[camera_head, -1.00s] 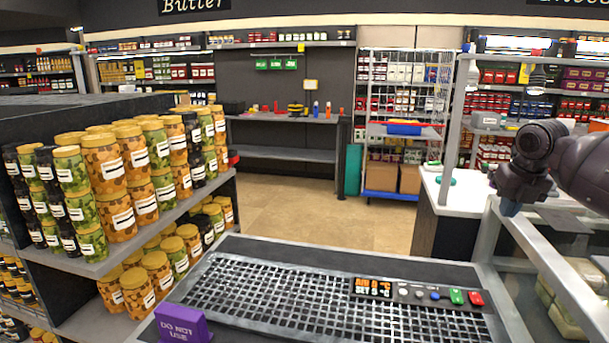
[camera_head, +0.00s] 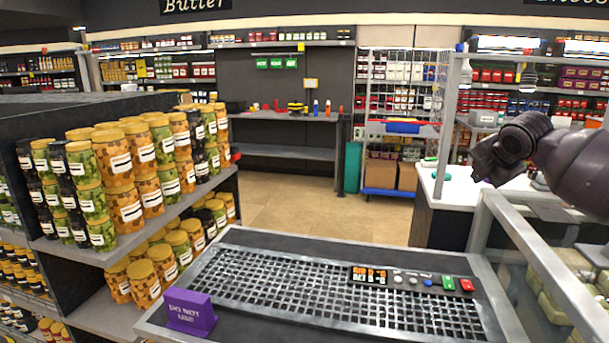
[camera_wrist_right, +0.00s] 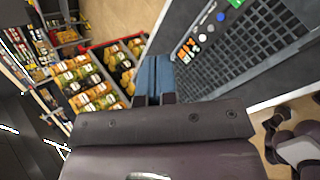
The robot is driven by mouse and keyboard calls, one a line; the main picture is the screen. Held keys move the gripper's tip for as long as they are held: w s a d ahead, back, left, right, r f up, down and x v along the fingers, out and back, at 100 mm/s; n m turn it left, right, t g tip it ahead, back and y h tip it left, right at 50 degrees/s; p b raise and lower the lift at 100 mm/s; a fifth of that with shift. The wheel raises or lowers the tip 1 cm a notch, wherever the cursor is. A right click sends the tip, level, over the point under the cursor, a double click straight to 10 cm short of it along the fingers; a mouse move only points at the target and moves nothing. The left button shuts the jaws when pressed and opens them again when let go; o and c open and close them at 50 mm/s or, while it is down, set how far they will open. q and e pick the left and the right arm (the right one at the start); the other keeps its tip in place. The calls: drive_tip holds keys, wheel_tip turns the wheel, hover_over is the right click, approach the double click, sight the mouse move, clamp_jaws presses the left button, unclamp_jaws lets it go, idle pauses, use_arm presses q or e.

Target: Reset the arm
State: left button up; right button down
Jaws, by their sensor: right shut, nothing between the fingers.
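My right arm comes in from the right edge of the head view. Its gripper (camera_head: 487,166) is dark and raised above the counter behind the freezer's right side, and its fingertips are hard to make out there. In the right wrist view the two blue-grey fingers (camera_wrist_right: 153,78) lie side by side, shut, with nothing between them. They are over the freezer's edge region, apart from the control panel (camera_wrist_right: 201,37). My left arm and gripper are not in view.
A freezer with a grille (camera_head: 300,290), control panel (camera_head: 405,280) and purple "DO NOT USE" sign (camera_head: 190,312) stands in front. Shelves of jars (camera_head: 120,170) are at left. A glass case (camera_head: 560,270) is at right. The floor (camera_head: 300,210) beyond is clear.

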drive_tip(key=a+f+m+t+y, duration=0.35)
drive_tip(key=a+f+m, duration=0.25)
drive_tip(key=a+f, duration=0.45)
drive_tip(key=s+a+f+m+t+y+b, duration=0.15)
drive_tip(key=s+a+f+m, duration=0.25)
drive_tip(key=s+a+f, duration=0.4)
drive_tip(key=s+d+f+m+g+h, duration=0.1)
drive_tip(key=s+f+m, duration=0.3)
drive_tip(key=s+f, duration=0.5)
drive_tip(key=s+d+f+m+g+h+b, duration=0.1)
drive_tip(key=s+d+f+m+h, duration=0.1)
drive_tip(key=s+f, duration=0.8)
drive_tip(key=s+d+f+m+h, duration=0.1)
drive_tip(key=s+d+f+m, duration=0.2)
drive_tip(key=s+f, duration=0.7)
drive_tip(key=s+m, duration=0.2)
drive_tip(key=s, duration=0.5)
drive_tip(key=shift+m+g+h, duration=0.3)
drive_tip(key=shift+g, duration=0.1)
drive_tip(key=shift+f, duration=0.1)
